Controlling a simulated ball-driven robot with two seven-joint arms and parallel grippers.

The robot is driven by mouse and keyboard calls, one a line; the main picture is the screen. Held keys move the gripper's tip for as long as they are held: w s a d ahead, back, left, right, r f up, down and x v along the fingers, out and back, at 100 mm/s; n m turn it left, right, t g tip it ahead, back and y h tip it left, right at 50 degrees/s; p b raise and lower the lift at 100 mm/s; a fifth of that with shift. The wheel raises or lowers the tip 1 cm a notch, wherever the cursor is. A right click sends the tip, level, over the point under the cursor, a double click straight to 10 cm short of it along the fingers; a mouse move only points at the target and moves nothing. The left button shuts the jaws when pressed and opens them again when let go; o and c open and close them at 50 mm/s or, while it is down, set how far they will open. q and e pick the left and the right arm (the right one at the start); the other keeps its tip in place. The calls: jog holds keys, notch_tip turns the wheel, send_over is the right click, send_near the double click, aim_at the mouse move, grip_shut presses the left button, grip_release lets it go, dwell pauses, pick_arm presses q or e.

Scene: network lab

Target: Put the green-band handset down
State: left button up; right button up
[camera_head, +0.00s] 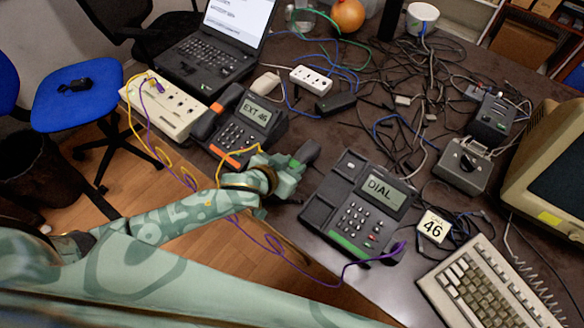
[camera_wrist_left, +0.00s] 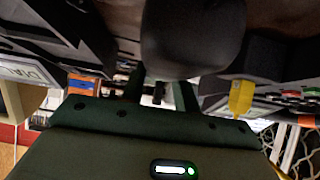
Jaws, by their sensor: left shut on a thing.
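My left gripper (camera_head: 285,178) is shut on the green-band handset (camera_head: 308,152), a dark handset with a green patch beside the fingers. The gripper hides much of it. In the left wrist view the dark rounded end of the handset (camera_wrist_left: 193,38) fills the top middle, in front of the gripper fingers (camera_wrist_left: 160,88). The green-band phone (camera_head: 365,205) has a screen reading DIAL and stands just right of the gripper. Its cradle side (camera_head: 328,192) holds no handset. I cannot tell the handset's height above the table. My right gripper is not in view.
The orange-band phone (camera_head: 243,128) reads EXT 46, its handset (camera_head: 215,115) resting on it. A purple cable (camera_head: 270,245) and yellow cable cross near my arm. A card reading 46 (camera_head: 434,227) and a keyboard (camera_head: 485,288) lie right. Tangled cables cover the table's back.

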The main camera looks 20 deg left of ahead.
pick_arm(q)
jog(key=shift+w+f, duration=0.1)
jog(key=shift+f, duration=0.6)
jog(key=shift+r, duration=0.15)
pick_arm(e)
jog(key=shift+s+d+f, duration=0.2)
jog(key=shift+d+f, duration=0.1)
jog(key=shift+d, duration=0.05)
pick_arm(q)
jog(key=o, duration=1.1)
jog(key=shift+c, duration=0.2)
jog(key=shift+r, duration=0.15)
jog(key=p+v, duration=0.4)
jog(key=v, duration=0.8)
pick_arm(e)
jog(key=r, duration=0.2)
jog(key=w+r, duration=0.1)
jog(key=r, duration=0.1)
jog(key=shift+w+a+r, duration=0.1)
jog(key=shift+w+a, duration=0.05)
